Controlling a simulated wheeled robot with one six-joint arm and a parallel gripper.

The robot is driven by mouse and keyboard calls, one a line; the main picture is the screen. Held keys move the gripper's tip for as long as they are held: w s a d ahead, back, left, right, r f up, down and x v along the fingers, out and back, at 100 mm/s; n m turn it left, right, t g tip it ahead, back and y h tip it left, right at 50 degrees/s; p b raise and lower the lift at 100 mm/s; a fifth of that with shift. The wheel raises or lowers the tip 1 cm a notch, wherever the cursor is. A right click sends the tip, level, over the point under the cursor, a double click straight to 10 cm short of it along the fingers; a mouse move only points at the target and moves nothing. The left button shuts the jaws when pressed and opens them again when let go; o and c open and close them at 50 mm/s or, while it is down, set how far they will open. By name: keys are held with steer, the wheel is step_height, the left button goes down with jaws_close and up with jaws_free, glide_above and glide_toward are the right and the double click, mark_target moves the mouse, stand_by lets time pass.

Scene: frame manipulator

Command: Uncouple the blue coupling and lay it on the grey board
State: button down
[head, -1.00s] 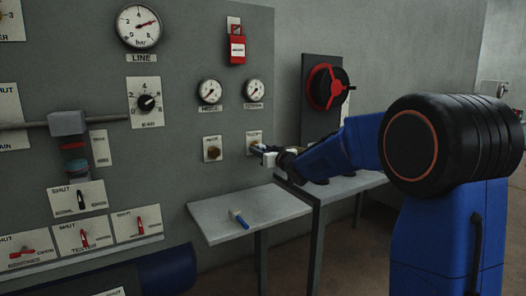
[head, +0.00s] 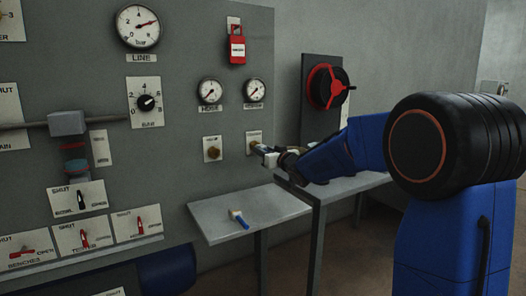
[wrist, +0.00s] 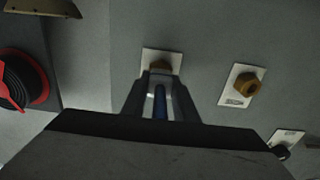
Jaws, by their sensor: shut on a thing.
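My gripper (head: 266,153) is at the right-hand brass fitting (head: 254,137) on the wall panel. In the wrist view my gripper (wrist: 160,98) is shut on a slim blue coupling (wrist: 160,103), which shows between the fingers. The brass fitting (wrist: 161,66) is straight ahead of it, on a pale plate. I cannot tell whether the coupling is still joined to the fitting. The grey board (head: 280,206) is below, and another short blue piece with a pale end (head: 239,218) lies on it.
A second brass fitting (head: 212,149) is to the left on the panel; it also shows in the wrist view (wrist: 242,86). Two small gauges (head: 210,91) are above the fittings. The board has bare room on its right.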

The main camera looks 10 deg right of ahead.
steer(key=shift+v, duration=2.25)
steer(key=shift+s, duration=0.25)
steer(key=shift+d, duration=0.15)
